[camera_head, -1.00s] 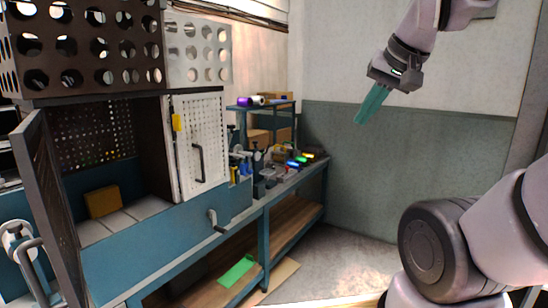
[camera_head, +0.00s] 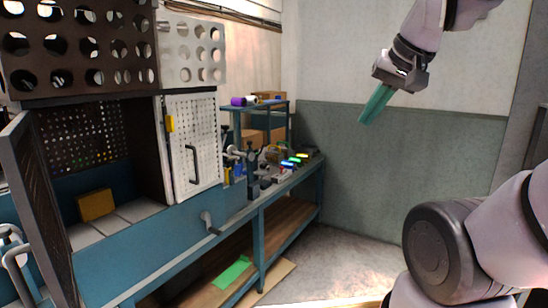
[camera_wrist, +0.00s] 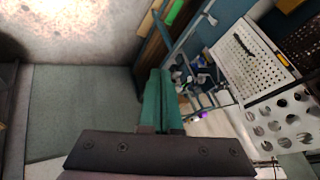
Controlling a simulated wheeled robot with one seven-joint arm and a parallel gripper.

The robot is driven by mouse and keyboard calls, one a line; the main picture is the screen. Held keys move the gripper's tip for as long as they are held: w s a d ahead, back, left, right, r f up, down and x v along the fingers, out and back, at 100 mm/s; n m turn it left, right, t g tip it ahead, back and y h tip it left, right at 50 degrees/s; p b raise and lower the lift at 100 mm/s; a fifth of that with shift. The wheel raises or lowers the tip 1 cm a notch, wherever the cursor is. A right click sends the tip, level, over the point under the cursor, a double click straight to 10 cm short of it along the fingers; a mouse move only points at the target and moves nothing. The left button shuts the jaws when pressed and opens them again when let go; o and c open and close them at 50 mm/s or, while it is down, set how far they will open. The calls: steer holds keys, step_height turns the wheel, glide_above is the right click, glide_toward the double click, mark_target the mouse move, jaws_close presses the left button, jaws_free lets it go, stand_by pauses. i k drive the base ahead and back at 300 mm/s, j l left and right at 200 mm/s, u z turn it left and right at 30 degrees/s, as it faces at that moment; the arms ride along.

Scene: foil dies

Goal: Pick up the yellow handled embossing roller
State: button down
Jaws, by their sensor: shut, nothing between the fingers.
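Several small bright items lie in a row at the far end of the blue workbench in the head view. A yellow one (camera_head: 302,155) is among them, with blue and green ones close by; it is too small to tell whether it is the embossing roller's handle. My gripper (camera_head: 368,116) is at the upper right of the head view, raised in front of the wall, well apart from the bench items. Its green fingers also show in the wrist view (camera_wrist: 160,78), shut together and empty. I cannot make out the roller in the wrist view.
The blue workbench (camera_head: 262,198) has clamps and tools on top and a lower shelf with a green sheet (camera_head: 231,272). A cabinet door (camera_head: 38,205) stands open at left. A yellow block (camera_head: 96,205) sits inside. The floor right of the bench is clear.

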mark_target(269, 156)
steer(key=i+l+z, duration=0.2)
steer(key=i, duration=0.15)
steer(key=i+z, duration=0.2)
steer(key=i, duration=0.15)
steer(key=i+l+z, duration=0.1)
steer(key=i, duration=1)
steer(key=i+l+z, duration=0.1)
steer(key=i, duration=1.05)
steer(key=i+l+u, duration=0.1)
steer(key=i+u, duration=0.15)
steer(key=i, duration=0.2)
steer(key=i+l+u, duration=0.2)
steer(key=i, duration=0.25)
steer(key=i+l+u, duration=0.25)
steer(key=i, duration=0.2)
